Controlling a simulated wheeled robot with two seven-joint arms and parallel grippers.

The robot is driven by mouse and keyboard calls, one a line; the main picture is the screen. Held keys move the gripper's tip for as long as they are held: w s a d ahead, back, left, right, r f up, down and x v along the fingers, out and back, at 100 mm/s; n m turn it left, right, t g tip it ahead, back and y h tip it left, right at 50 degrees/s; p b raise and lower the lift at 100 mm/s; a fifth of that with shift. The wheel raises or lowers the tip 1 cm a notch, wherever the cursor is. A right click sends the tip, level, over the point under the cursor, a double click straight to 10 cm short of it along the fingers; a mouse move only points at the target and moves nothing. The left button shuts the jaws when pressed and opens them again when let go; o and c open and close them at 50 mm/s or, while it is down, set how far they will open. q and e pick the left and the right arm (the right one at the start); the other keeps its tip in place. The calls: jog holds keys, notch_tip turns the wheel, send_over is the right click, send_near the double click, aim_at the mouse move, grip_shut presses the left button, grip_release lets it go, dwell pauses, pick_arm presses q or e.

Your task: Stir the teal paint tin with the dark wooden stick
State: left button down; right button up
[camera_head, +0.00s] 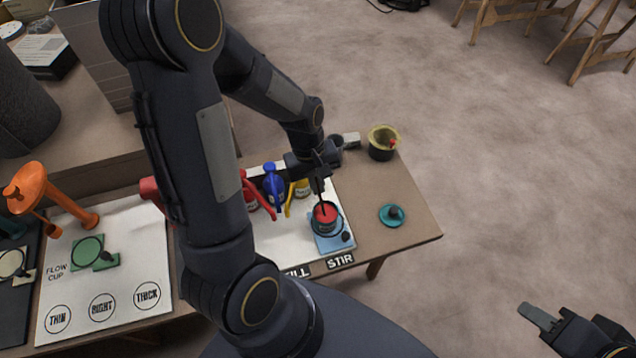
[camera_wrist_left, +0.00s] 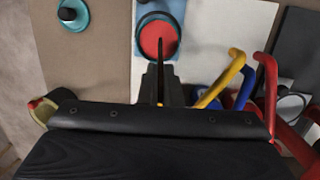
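The open tin (camera_head: 326,222) stands on a blue mat (camera_head: 343,240) by the STIR label; its paint surface looks red, not teal. It also shows in the wrist view (camera_wrist_left: 158,40) with a dark teal rim. My left gripper (camera_head: 319,178) is above the tin, shut on a thin dark stick (camera_head: 322,196). The stick is near upright and its lower end reaches the tin's mouth; how deep it goes is hidden. A teal lid with a dark knob (camera_head: 391,214) lies to the right of the tin. My right gripper (camera_head: 565,318) is empty and open, over the floor at lower right.
Red, blue and yellow-handled bottles (camera_head: 274,185) stand close left of my left gripper. A dark pot with a yellow rim (camera_head: 382,152) is at the table's far right. A flow cup board (camera_head: 100,270) and an orange stand (camera_head: 55,200) are at left. Table near the lid is clear.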

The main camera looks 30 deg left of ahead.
jog(key=shift+r+p, duration=2.1)
jog(key=shift+r, duration=0.3)
notch_tip(320, 180, up, 4)
jog(key=p, duration=0.4)
jog(key=shift+r, duration=0.2)
